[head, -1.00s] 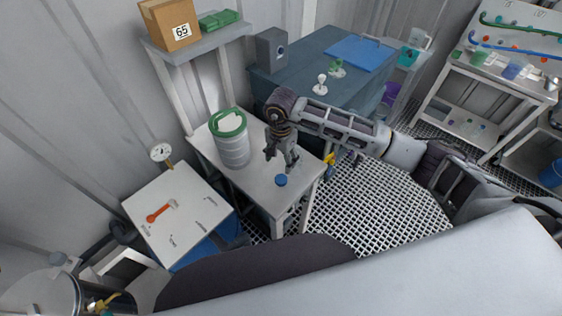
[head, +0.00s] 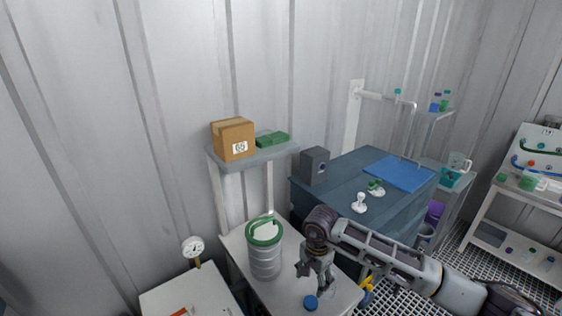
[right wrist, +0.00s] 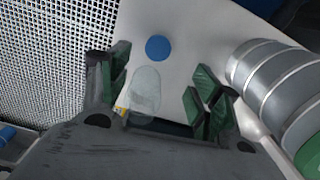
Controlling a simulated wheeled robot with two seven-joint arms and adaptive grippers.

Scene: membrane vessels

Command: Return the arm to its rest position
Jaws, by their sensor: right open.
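My right arm reaches in from the right in the head view. My right gripper (head: 314,279) points down over the small white table (head: 288,291). In the right wrist view the gripper (right wrist: 160,92) is open, its green-padded fingers spread. A clear, rounded vessel (right wrist: 146,90) shows between the fingers; I cannot tell whether it touches them. A round blue cap (right wrist: 158,48) lies just beyond it and also shows in the head view (head: 310,302). My left gripper is out of view.
A silver canister with a green lid (head: 265,261) stands close beside the gripper. Behind are a blue-grey cabinet (head: 336,205) with small white and green pieces and a blue mat (head: 399,173), and a shelf (head: 257,156) with a cardboard box (head: 233,139).

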